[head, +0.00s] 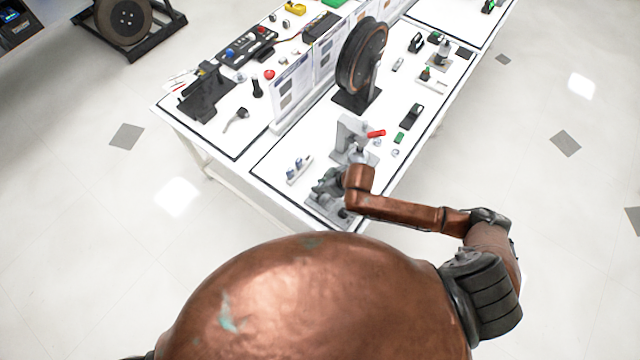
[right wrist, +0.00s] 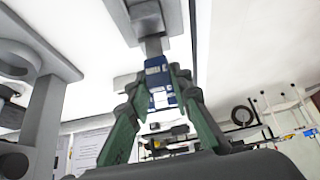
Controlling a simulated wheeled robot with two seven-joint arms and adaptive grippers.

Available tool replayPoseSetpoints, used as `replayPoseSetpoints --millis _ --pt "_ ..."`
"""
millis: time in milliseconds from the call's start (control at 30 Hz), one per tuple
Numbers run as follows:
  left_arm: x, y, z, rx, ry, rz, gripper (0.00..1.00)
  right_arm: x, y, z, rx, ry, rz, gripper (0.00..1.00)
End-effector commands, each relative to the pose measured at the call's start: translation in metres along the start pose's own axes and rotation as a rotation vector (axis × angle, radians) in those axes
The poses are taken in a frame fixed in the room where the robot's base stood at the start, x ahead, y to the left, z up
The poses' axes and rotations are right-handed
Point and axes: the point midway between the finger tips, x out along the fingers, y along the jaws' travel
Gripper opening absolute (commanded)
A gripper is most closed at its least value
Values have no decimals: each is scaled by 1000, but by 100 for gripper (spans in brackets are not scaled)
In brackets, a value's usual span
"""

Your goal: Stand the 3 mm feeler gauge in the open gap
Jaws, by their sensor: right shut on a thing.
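My right gripper (head: 333,184) is over the near end of the white bench, beside a grey metal fixture (head: 326,209). In the right wrist view, its green fingers (right wrist: 158,95) are shut on a blue piece with white labels, which looks like the feeler gauge (right wrist: 157,68). A grey part continues from the gauge's far end toward grey fixture parts (right wrist: 147,18). I cannot tell whether the gauge is inside the gap or only in line with it. The gap itself is hidden in the head view. My left gripper is not in view.
A small holder with blue-topped pieces (head: 298,169) stands left of the gripper. A grey clamp with a red handle (head: 352,134) stands just behind, and a large dark reel (head: 362,60) farther back. Small parts lie along the bench's right side.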

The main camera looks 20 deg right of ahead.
Motion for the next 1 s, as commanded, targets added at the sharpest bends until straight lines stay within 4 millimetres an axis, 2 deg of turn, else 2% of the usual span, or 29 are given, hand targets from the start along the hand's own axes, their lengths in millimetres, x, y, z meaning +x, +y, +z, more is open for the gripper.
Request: replayPoseSetpoints --millis 1000 --pt "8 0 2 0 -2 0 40 22 0 14 -1 0 0 0"
